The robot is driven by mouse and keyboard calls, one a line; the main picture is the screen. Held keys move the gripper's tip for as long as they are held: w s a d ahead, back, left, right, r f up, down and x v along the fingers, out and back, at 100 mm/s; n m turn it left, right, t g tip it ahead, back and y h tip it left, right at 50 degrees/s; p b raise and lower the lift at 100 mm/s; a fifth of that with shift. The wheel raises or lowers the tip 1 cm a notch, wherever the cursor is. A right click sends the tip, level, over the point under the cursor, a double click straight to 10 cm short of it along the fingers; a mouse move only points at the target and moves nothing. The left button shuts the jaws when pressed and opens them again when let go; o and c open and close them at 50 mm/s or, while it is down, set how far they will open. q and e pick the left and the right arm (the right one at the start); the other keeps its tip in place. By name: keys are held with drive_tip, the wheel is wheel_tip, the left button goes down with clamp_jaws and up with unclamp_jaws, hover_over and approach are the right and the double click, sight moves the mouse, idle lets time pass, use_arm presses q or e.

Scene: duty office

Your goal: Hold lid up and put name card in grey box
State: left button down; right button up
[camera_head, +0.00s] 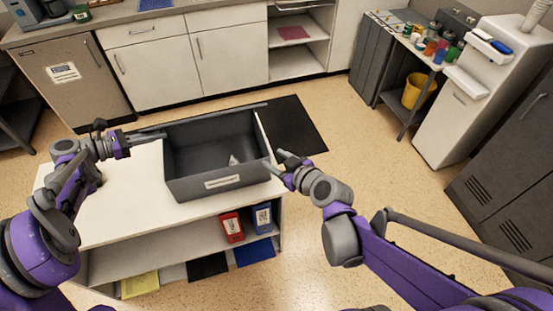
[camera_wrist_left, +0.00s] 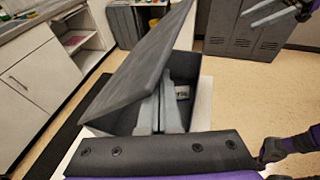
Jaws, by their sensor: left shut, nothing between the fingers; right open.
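The grey box (camera_head: 185,188) stands on the white cabinet top, with a label on its front. Its lid (camera_wrist_left: 140,62) is raised and tilted in the left wrist view; in the head view it shows nearly edge-on at the back (camera_head: 215,114). A small white piece, seemingly the name card (camera_head: 233,160), is inside the box; a pale card-like patch also shows in the left wrist view (camera_wrist_left: 182,92). My left gripper (camera_head: 160,135) is shut and empty at the box's left side, its fingers beside the raised lid. My right gripper (camera_head: 279,161) is open and empty at the right rim.
Red (camera_head: 231,226) and blue (camera_head: 262,218) containers sit on the shelf below the top. The white top (camera_head: 120,195) is clear left of the box. A black mat (camera_head: 290,125) lies behind it. A side table with bottles and a yellow bucket (camera_head: 418,90) stands at right.

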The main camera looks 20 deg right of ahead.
use_arm(q)
drive_tip(key=s+f, duration=0.2)
drive_tip(key=shift+s+f, duration=0.25)
drive_tip(key=shift+f, duration=0.15)
idle(0.4)
drive_tip(key=shift+s+f, duration=0.45)
drive_tip(key=shift+f, duration=0.35)
drive_tip(key=shift+s+f, duration=0.45)
drive_tip(key=shift+f, duration=0.35)
drive_tip(key=shift+s+f, duration=0.35)
drive_tip(key=shift+f, duration=0.5)
drive_tip(key=shift+s+f, duration=0.35)
drive_tip(key=shift+f, duration=0.45)
